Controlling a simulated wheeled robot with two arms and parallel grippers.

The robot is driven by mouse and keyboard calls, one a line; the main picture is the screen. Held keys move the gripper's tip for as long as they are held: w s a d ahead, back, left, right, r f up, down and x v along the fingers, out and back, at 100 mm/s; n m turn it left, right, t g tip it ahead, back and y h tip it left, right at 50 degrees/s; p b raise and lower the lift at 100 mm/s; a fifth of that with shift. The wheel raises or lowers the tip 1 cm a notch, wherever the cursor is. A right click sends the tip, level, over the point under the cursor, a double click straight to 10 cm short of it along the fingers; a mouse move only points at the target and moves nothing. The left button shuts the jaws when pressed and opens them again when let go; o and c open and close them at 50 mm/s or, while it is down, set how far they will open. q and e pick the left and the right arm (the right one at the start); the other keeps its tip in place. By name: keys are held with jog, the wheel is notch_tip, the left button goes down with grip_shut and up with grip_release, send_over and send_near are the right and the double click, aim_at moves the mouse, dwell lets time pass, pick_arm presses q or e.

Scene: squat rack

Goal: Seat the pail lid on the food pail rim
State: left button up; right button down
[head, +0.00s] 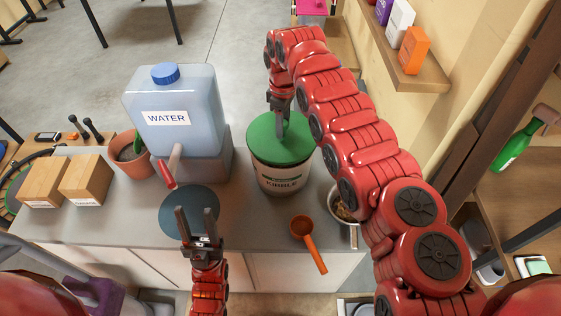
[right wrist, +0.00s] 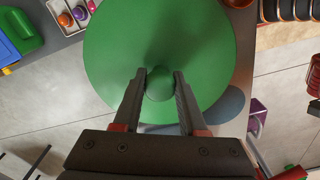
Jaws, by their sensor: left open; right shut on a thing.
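The round green pail lid (head: 262,148) lies over the top of the white food pail (head: 284,182), which is marked KIBBLE and stands on the grey counter. The lid looks about level and covers the opening; I cannot tell whether its edge is fully down on the rim. My right gripper (head: 281,128) reaches down from above and is shut on the lid's knob. In the right wrist view the green lid (right wrist: 205,50) fills the middle, with its knob between the fingers (right wrist: 160,84). My left gripper (head: 196,212) is open and empty over the blue round mat.
A water container (head: 178,100) with a tap stands left of the pail, beside a potted plant (head: 132,158). An orange scoop (head: 307,240) lies in front of the pail. A metal bowl (head: 345,212) is to its right, partly behind my right arm. Wooden boxes (head: 85,180) stand far left.

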jog(key=shift+f+b, duration=0.55)
jog(key=shift+f, duration=0.55)
dwell(0.6)
jog(key=shift+b, duration=0.3)
dwell(0.6)
jog(key=shift+f+b, duration=0.35)
jog(key=shift+f, duration=0.05)
dwell(0.3)
jog(key=shift+c, duration=1.9)
grip_release()
jog(key=shift+r, duration=0.15)
